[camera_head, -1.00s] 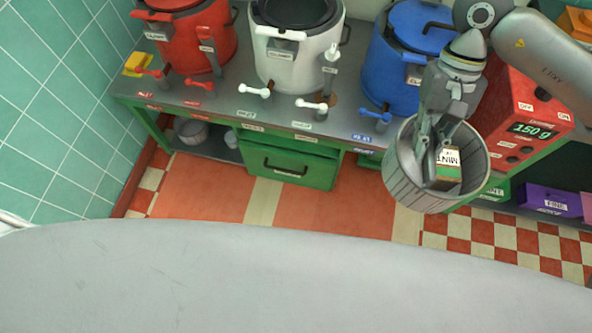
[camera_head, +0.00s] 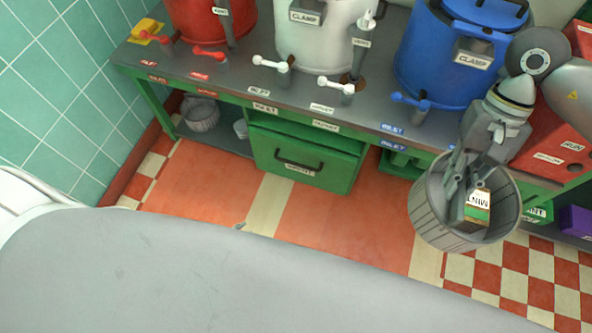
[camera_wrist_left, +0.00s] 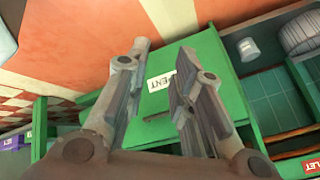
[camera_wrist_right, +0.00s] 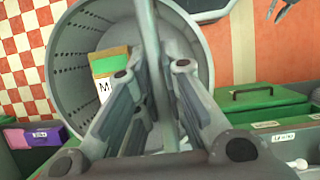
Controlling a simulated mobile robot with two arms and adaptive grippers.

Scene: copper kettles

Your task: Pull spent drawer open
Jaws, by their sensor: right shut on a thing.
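The green drawer (camera_head: 310,172) with a black bar handle (camera_head: 300,164) is under the counter. Its label reads SPENT in the left wrist view (camera_wrist_left: 165,82). Whether its front stands out from the frame is hard to tell. The tip of my left gripper (camera_head: 241,226) just shows past my grey body, in front of and below the drawer. In the left wrist view its fingers (camera_wrist_left: 160,70) are apart and empty, facing the drawer front. My right gripper (camera_head: 466,172) is shut on a grey perforated basket (camera_head: 432,215), which holds a MINT packet (camera_head: 478,205).
Red, white (camera_head: 318,45) and blue (camera_head: 440,60) kettles stand on the grey counter (camera_head: 225,88), with taps along its front edge. A small bucket (camera_head: 201,116) sits on the lower shelf at left. A purple box (camera_head: 576,222) is at right. The floor before the drawer is clear.

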